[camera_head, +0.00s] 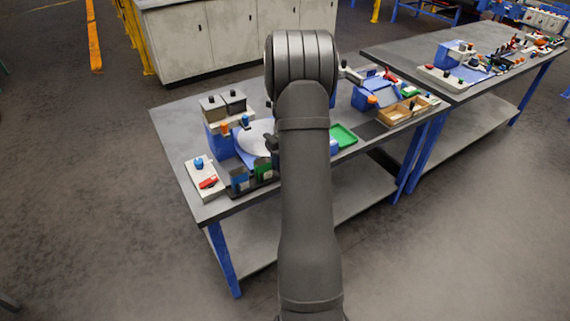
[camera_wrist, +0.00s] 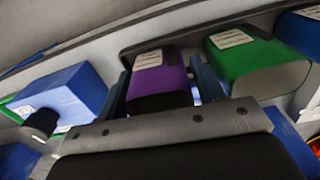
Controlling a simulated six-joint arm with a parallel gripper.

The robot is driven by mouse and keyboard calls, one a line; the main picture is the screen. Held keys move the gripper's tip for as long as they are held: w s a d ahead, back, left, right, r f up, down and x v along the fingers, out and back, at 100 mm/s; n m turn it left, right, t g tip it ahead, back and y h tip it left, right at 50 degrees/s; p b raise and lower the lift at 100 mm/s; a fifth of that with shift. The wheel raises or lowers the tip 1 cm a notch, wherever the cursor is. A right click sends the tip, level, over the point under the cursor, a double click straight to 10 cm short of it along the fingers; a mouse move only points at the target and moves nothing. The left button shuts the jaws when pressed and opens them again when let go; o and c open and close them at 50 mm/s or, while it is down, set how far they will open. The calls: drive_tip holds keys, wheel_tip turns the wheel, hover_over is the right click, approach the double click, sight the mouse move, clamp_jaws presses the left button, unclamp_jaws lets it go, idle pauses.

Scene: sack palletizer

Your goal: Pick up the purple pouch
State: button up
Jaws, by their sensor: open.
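The purple pouch (camera_wrist: 172,78) shows in the wrist view, a purple block with a dark lower end and a white label. It stands in a dark tray or rack. My gripper (camera_wrist: 160,72) is open, with one blue finger on the left of the pouch and one on the right. I cannot tell whether either finger touches it. In the head view my arm hides the pouch and most of my gripper.
A green pouch (camera_wrist: 245,53) stands right of the purple one, with a blue pouch (camera_wrist: 301,32) beyond it. A blue box (camera_wrist: 62,92) with a dark knob is at the left. In the head view a green tray (camera_head: 343,136) and wooden box (camera_head: 404,111) lie on the grey table (camera_head: 172,112).

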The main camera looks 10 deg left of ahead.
drive_tip(key=shift+c, duration=0.2)
drive_tip(key=c, duration=0.7)
drive_tip(key=shift+r, duration=0.15)
